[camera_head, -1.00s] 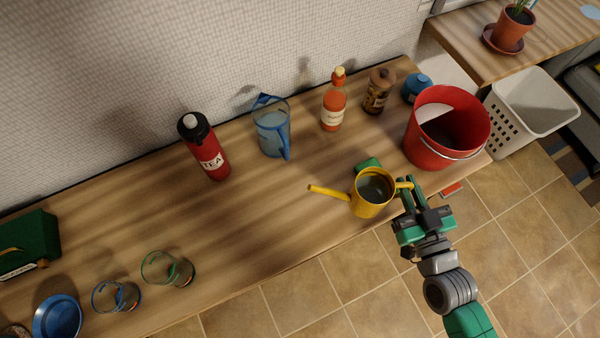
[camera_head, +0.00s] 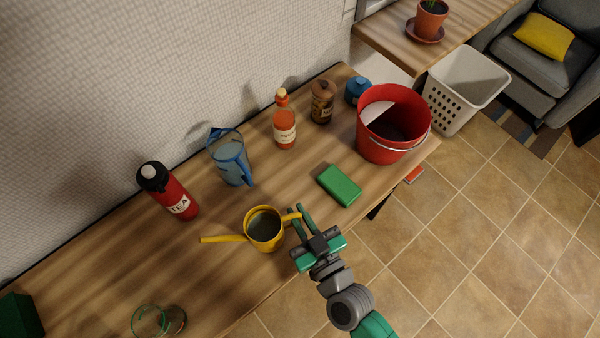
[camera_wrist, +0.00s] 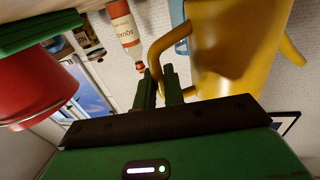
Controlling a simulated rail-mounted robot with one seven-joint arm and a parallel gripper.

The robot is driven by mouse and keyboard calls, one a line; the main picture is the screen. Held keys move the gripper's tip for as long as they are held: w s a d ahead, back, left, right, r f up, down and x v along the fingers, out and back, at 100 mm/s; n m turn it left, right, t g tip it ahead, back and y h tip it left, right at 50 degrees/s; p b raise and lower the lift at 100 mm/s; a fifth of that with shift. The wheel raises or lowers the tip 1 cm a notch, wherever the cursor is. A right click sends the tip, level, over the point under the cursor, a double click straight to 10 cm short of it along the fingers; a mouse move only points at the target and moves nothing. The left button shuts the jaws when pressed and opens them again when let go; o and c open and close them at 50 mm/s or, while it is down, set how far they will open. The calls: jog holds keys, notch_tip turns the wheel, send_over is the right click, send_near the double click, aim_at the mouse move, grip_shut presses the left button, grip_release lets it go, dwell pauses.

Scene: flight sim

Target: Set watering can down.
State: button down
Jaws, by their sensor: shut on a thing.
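The yellow watering can (camera_head: 264,231) is upright with its spout pointing left, over the front part of the wooden table (camera_head: 215,290). I cannot tell whether its base touches the table. My gripper (camera_head: 296,216) is shut on its handle at the right side. In the wrist view the can (camera_wrist: 225,45) fills the upper right, and its curved handle passes by my fingers (camera_wrist: 158,85).
A green block (camera_head: 339,185) lies right of the can, with a red bucket (camera_head: 378,150) beyond. A blue pitcher (camera_head: 231,160), a red tea bottle (camera_head: 168,190) and a sauce bottle (camera_head: 284,122) stand behind. Bare table lies left of the can.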

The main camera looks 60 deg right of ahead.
jog(key=shift+s+d+f+b, duration=0.1)
jog(key=shift+f+b, duration=0.25)
jog(key=shift+f, duration=1.05)
jog(key=c, duration=1.5)
grip_release()
jog(key=shift+r, duration=0.25)
jog(key=v, duration=1.2)
jog(key=shift+f+p, duration=0.2)
jog(key=shift+p, duration=0.25)
